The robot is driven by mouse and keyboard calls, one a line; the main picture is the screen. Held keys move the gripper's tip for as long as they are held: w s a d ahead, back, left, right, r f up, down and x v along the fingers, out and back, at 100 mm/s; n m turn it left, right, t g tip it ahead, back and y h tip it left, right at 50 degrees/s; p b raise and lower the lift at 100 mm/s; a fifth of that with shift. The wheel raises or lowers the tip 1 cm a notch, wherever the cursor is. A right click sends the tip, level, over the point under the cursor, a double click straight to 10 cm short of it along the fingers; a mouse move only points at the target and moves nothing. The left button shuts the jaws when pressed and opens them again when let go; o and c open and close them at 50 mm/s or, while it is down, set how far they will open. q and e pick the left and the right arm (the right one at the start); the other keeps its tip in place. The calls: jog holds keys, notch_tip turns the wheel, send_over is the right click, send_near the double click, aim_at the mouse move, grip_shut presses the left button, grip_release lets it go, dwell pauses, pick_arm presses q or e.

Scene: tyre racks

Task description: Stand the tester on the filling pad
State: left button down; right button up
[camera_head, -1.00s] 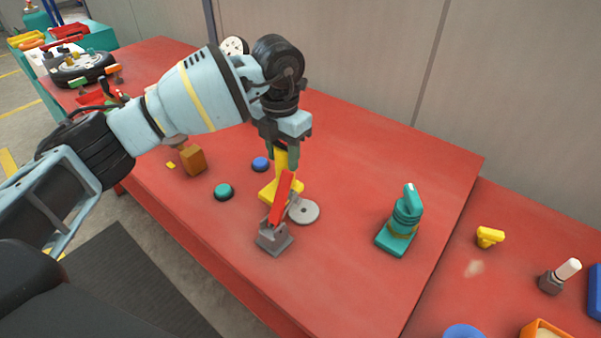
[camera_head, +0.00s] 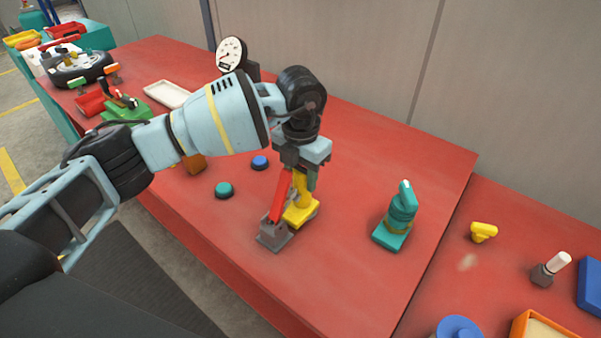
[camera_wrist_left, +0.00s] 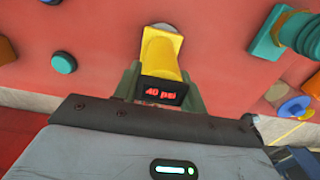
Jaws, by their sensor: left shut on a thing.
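The yellow tester (camera_head: 301,207) is upright in my left gripper (camera_head: 305,172), over the place of the round grey filling pad. Its base hides nearly all of the pad, and I cannot tell whether it touches it. In the left wrist view the tester (camera_wrist_left: 162,52) sits between the two fingers, and its dark display reads 40 psi. My left gripper is shut on the tester's upper part. My right gripper is not in view.
A red lever on a grey block (camera_head: 273,233) stands close beside the tester's left. A teal device (camera_head: 398,220) stands to the right. Teal (camera_head: 224,190) and blue (camera_head: 260,162) buttons lie left. A dial gauge (camera_head: 231,53) stands behind.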

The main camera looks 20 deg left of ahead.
pick_arm(q)
jog(key=c, duration=0.8)
grip_release()
jog(key=shift+f, duration=0.1)
notch_tip(320, 180, up, 12)
jog(key=shift+r, duration=0.15)
